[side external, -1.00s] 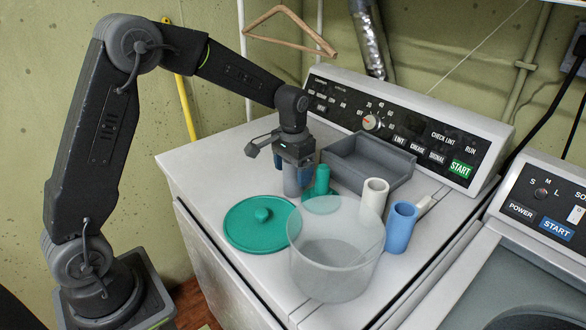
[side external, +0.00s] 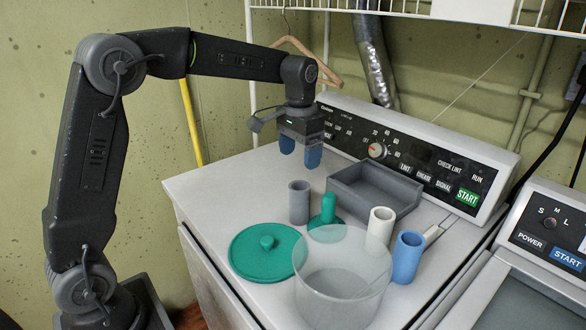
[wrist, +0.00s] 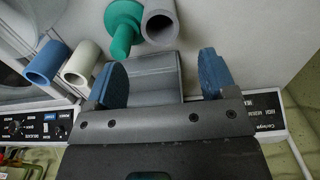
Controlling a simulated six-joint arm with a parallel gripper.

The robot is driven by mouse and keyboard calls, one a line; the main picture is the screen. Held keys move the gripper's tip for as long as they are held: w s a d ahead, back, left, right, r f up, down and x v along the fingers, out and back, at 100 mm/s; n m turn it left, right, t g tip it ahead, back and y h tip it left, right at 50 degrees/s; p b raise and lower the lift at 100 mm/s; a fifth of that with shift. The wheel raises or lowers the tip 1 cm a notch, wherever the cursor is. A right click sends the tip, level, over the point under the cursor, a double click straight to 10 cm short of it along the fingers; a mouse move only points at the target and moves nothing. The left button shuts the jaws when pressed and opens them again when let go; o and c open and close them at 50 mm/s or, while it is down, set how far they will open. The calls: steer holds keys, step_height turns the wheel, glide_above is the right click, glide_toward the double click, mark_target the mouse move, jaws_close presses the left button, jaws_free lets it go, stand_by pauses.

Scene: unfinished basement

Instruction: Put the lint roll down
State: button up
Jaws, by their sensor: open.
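A grey hollow tube (side external: 299,204), which looks like the lint roll, stands upright on the dryer top (side external: 215,190). It also shows in the wrist view (wrist: 160,22). My gripper (side external: 300,152) is above it, clear of it, with its two blue fingers spread and nothing between them. In the wrist view the gripper (wrist: 163,82) is open too, and the tube lies beyond the fingertips. A white tube (side external: 380,228) and a blue tube (side external: 407,258) stand upright to the right.
A green flanged piece (side external: 328,208) stands close right of the grey tube. A green knobbed lid (side external: 266,255) and a clear round tub (side external: 344,285) are in front. An open grey tray (side external: 375,200) sits behind, before the control panel (side external: 440,160). A hanger (side external: 300,55) hangs behind.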

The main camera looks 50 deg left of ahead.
steer(key=s+d+r+t, duration=0.1)
steer(key=s+d+r, duration=0.1)
steer(key=s, duration=0.4)
steer(key=s+d+r+t, duration=0.2)
steer(key=s+r, duration=0.1)
steer(key=s, duration=0.4)
steer(key=shift+s, duration=0.25)
steer(key=s+f+t, duration=0.1)
steer(key=s, duration=0.2)
steer(key=s+d+f, duration=0.1)
steer(key=s, duration=0.3)
steer(key=s+d+f+t, duration=0.1)
steer(key=s, duration=0.2)
steer(key=shift+s+f+t, duration=0.15)
steer(key=shift+s+t, duration=0.15)
steer(key=shift+s, duration=0.1)
steer(key=shift+o, duration=0.5)
steer(key=shift+s+f, duration=0.25)
steer(key=shift+s, duration=0.05)
